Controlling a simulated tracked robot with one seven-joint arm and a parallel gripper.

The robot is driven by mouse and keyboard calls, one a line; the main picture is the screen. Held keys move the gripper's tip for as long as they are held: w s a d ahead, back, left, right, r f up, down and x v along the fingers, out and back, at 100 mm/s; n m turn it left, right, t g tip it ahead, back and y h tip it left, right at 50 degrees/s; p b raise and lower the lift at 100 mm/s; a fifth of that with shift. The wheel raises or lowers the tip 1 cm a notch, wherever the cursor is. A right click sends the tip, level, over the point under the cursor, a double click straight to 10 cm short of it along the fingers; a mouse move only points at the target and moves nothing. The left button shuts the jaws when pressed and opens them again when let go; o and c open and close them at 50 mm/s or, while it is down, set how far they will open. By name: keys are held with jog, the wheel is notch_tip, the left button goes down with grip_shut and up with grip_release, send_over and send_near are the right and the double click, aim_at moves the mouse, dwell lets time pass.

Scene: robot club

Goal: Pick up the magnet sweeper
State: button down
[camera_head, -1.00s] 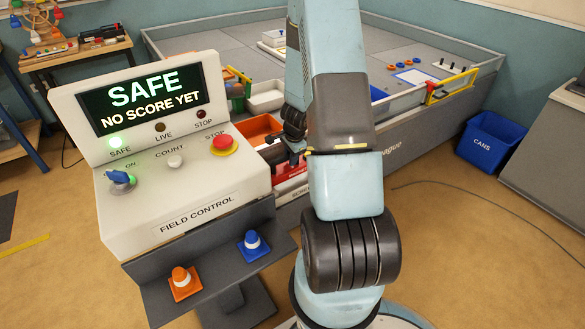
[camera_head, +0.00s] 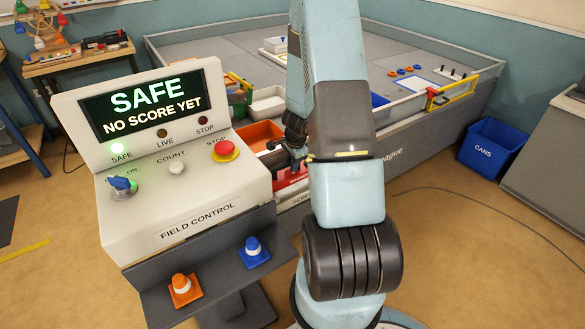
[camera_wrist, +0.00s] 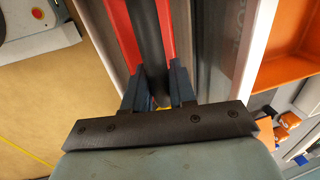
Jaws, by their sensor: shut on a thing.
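The magnet sweeper shows in the wrist view as a dark bar (camera_wrist: 148,35) with red parts along both sides. My gripper (camera_wrist: 157,82) has one dark finger on each side of the dark bar and is shut on it. In the head view my gripper (camera_head: 293,158) is partly hidden behind my arm, beside the field control desk. Red parts of the sweeper (camera_head: 291,179) show just below it, at the near side of the field. The rest of the sweeper is hidden by my arm or out of frame.
The field control desk (camera_head: 170,190) stands close on the left, with an orange cone (camera_head: 182,290) and a blue cone (camera_head: 253,251) on its lower shelf. An orange tray (camera_head: 258,137) lies behind my gripper.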

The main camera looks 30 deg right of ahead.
jog(key=shift+r, duration=0.6)
notch_tip(320, 180, up, 2)
jog(key=shift+r, duration=0.15)
jog(key=s+a+r, duration=0.2)
jog(key=s+r, duration=0.7)
jog(key=s, duration=0.5)
jog(key=shift+r, duration=0.25)
